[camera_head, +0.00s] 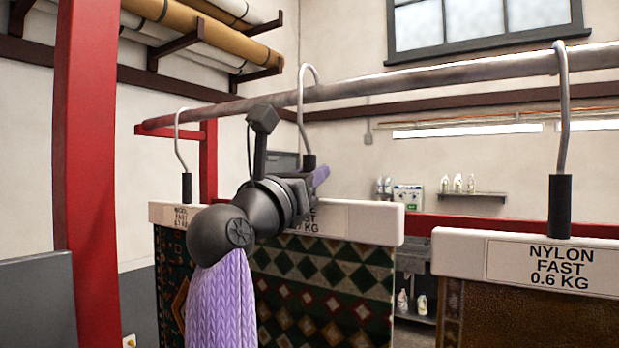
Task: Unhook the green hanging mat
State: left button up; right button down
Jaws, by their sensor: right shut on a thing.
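The green hanging mat (360,280), with a dark green, red and cream diamond pattern, hangs from a white bar (385,222) in the middle. Its metal hook (301,95) curves over the rail (360,88); the hook's black grip (309,160) meets my right gripper. My right gripper (306,183) is at the top of that bar, shut on the hook's grip as far as I can tell. My wrist hides its fingertips and part of the bar's label. The hook still loops over the rail. My left gripper is not in view.
A brown mat (530,315) labelled NYLON FAST 0.6 KG hangs close on the right from its own hook (561,100). A dark patterned mat (171,285) hangs on the left. A red post (88,150) stands at the left. Shelves with bottles (458,184) are behind.

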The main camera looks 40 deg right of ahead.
notch_tip(320, 180, up, 2)
jog(key=shift+r+p, duration=0.1)
jog(key=shift+p, duration=0.55)
jog(key=shift+s+a+f+b, duration=0.25)
jog(key=shift+a+b, duration=0.1)
jog(key=shift+a, duration=0.25)
jog(key=s+a+b, duration=0.1)
jog(key=s+a, duration=0.4)
jog(key=a, duration=0.7)
jog(key=shift+s+a+b, duration=0.15)
jog(key=shift+a+b, duration=0.2)
jog(key=shift+r, duration=0.1)
